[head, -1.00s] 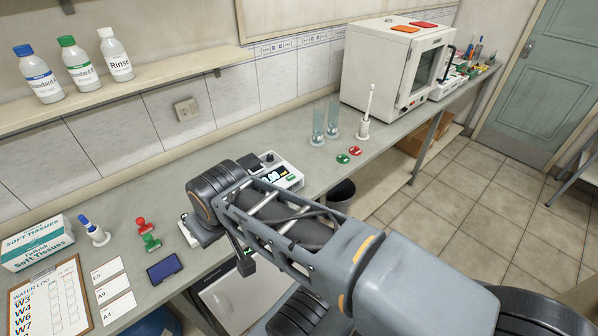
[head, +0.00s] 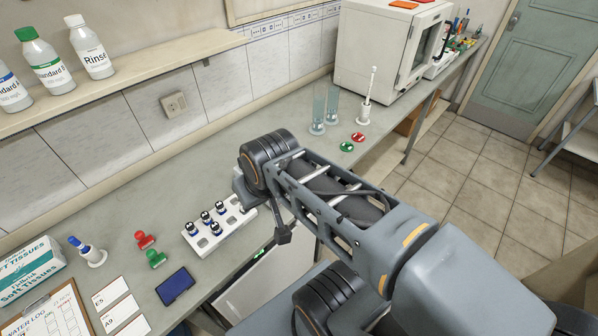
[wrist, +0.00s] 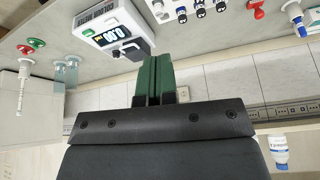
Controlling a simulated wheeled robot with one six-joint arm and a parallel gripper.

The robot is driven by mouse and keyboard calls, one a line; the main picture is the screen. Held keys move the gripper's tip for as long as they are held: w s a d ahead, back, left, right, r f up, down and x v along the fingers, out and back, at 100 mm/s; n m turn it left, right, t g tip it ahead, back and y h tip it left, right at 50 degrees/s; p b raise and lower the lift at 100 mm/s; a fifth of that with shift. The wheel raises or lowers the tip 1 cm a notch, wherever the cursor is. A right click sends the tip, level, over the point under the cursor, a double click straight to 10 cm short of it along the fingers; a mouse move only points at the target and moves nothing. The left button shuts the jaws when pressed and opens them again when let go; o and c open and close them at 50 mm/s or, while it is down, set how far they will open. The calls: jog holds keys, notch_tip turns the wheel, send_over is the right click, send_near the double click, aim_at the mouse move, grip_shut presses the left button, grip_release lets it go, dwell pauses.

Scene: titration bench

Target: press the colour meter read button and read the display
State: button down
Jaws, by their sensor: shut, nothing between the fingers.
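The colour meter (wrist: 112,28) is a white box at the top of the wrist view, seen turned over. Its dark display (wrist: 104,36) shows pale lit digits, too small and slanted to read surely. Contact cannot be told. In the head view my arm hides the meter and the fingertips.
A white rack (head: 205,241) of dark-capped vials stands left of my arm. Two glass cylinders (head: 319,112), a white stand (head: 364,114) and red and green discs lie beyond. A white oven (head: 380,50) stands at the back. A dark blue device (head: 175,287) lies at front left.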

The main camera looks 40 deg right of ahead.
jog(key=w+d+f+m+y, duration=0.3)
jog(key=w+d+m, duration=0.4)
jog(key=w+m, duration=0.4)
jog(key=w+d+f+m+t, duration=0.2)
jog(key=d+m, duration=0.3)
jog(key=d, duration=0.3)
jog(key=w+d+f+m+t, duration=0.1)
jog(key=w+d+f+m, duration=0.3)
jog(key=d, duration=0.4)
jog(key=shift+w+f+m+t, duration=0.35)
jog(key=shift+f+m, duration=0.35)
jog(key=shift+m, duration=0.5)
jog(key=shift+s+f, duration=0.1)
notch_tip(320, 180, down, 8)
jog(key=b, duration=0.5)
jog(key=shift+r+b, duration=0.25)
jog(key=shift+b, duration=0.1)
jog(key=shift+f+b, duration=0.6)
jog(key=shift+f, duration=0.15)
